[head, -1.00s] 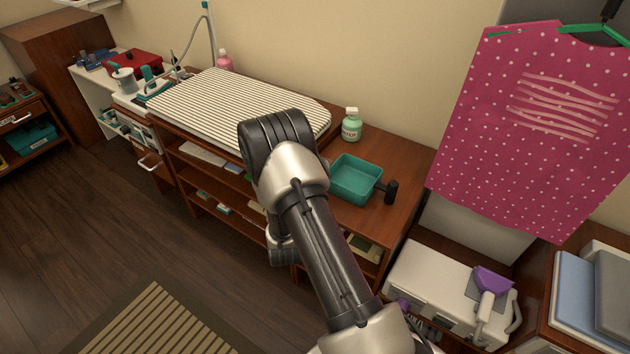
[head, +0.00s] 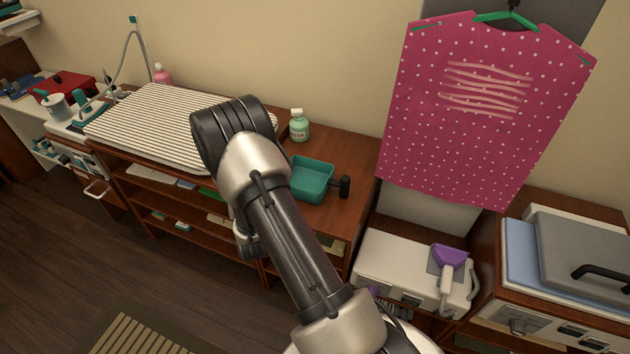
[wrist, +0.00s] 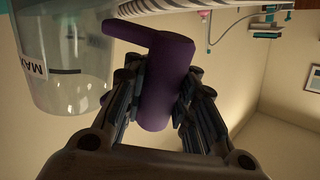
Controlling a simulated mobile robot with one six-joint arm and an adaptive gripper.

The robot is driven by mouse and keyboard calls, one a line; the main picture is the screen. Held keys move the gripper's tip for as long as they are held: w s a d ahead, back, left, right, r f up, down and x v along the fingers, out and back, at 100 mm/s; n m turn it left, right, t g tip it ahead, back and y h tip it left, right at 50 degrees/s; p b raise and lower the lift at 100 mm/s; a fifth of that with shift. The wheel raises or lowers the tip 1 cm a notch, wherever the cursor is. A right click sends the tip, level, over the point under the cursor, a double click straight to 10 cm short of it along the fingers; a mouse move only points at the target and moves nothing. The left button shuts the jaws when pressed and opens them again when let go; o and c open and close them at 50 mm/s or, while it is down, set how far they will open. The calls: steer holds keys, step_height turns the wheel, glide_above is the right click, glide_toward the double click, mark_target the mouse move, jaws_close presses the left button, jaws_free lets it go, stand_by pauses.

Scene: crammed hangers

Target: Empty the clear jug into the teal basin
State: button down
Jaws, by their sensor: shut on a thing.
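The clear jug (wrist: 68,60) is at the left of the wrist view, with a "MAX" mark on its wall and a purple handle (wrist: 168,80). My gripper (wrist: 160,95) is shut on this handle, one finger on each side. Clear liquid seems to be in the jug, but its level is hard to tell. The teal basin (head: 308,194) sits on the brown counter in the head view, just right of my arm, and its visible inside looks empty. My arm hides the gripper and jug in the head view.
A striped ironing board (head: 165,125) lies left of the basin. A green bottle (head: 299,128) stands behind the basin, and a black handle-like part (head: 345,187) is at its right. A pink dotted garment (head: 480,120) hangs at right above a white machine (head: 400,268).

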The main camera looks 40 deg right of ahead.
steer(key=shift+d, duration=0.85)
steer(key=shift+d+b, duration=0.15)
steer(key=shift+b, duration=0.15)
steer(key=shift+s+d, duration=0.1)
steer(key=shift+d, duration=1)
steer(key=shift+d+b, duration=0.15)
steer(key=shift+b, duration=0.15)
steer(key=shift+d, duration=0.55)
steer(key=shift+s+d+r+m+y+p, duration=0.1)
steer(key=shift+d+r+m+y+p, duration=0.1)
steer(key=shift+r+m+p, duration=0.5)
steer(key=shift+d+r+m+y+p, duration=0.1)
steer(key=shift+r+m+y+p, duration=0.1)
steer(key=shift+r+p, duration=0.5)
steer(key=shift+r, duration=0.3)
